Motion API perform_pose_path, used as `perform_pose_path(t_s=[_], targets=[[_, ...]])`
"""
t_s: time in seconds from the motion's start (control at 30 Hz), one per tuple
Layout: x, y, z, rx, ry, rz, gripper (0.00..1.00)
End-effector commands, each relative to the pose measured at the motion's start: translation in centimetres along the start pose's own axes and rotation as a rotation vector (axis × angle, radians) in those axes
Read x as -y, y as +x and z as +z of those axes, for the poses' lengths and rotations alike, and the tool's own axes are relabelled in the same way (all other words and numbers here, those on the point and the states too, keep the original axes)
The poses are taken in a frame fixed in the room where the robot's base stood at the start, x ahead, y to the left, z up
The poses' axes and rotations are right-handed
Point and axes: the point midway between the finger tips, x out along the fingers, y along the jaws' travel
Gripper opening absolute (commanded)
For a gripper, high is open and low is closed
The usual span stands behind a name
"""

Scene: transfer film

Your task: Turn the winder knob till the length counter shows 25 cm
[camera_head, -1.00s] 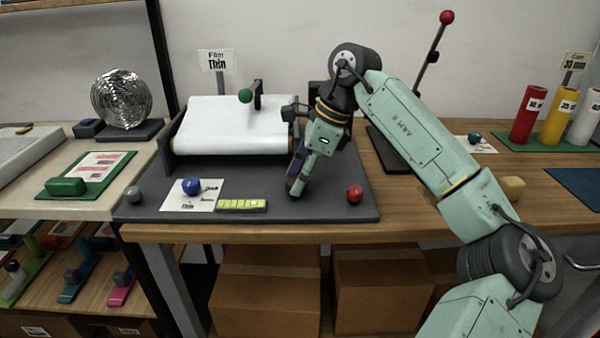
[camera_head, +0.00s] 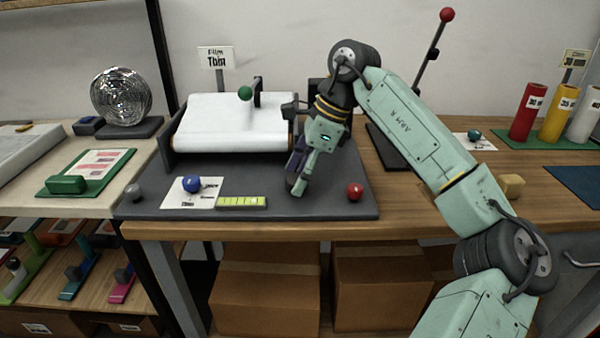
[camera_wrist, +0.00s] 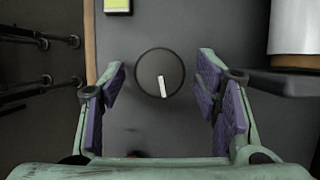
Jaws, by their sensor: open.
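The winder knob (camera_wrist: 160,66), a dark round disc with a white pointer line, lies between my spread fingers in the wrist view. My gripper (camera_wrist: 160,97) is open, with a purple-padded finger on each side and a gap to the knob. In the head view my gripper (camera_head: 297,187) points down over the dark base board, and the knob is hidden behind it. The length counter (camera_head: 242,202) is a yellow-green strip left of my gripper. Its edge also shows in the wrist view (camera_wrist: 117,5). Its reading is too small to tell.
A white film roll (camera_head: 225,143) in a dark frame stands behind, with a green ball (camera_head: 245,93). A red ball (camera_head: 355,191) stands close on the right, a blue ball (camera_head: 191,184) on a white card to the left. The dark board's front (camera_head: 300,213) is clear.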

Motion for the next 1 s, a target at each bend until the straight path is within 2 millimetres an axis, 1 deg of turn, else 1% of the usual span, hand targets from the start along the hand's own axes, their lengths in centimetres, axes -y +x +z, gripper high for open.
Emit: perform_pose_path(t_s=[0.27, 0.37, 0.47, 0.8, 0.9, 1.0], targets=[[0.0, 0.0, 0.0, 0.0, 0.0, 0.0, 0.59], [0.0, -0.5, 0.0, -0.001, 0.001, -0.001, 0.59], [0.0, -1.8, 0.0, -0.001, 0.002, -0.001, 0.59], [0.1, -8.9, 0.0, -0.001, 0.002, -0.002, 0.59], [0.0, -10.4, 0.0, -0.001, 0.001, -0.001, 0.59], [0.0, -11.4, 0.0, 0.0, 0.001, -0.001, 0.59]])
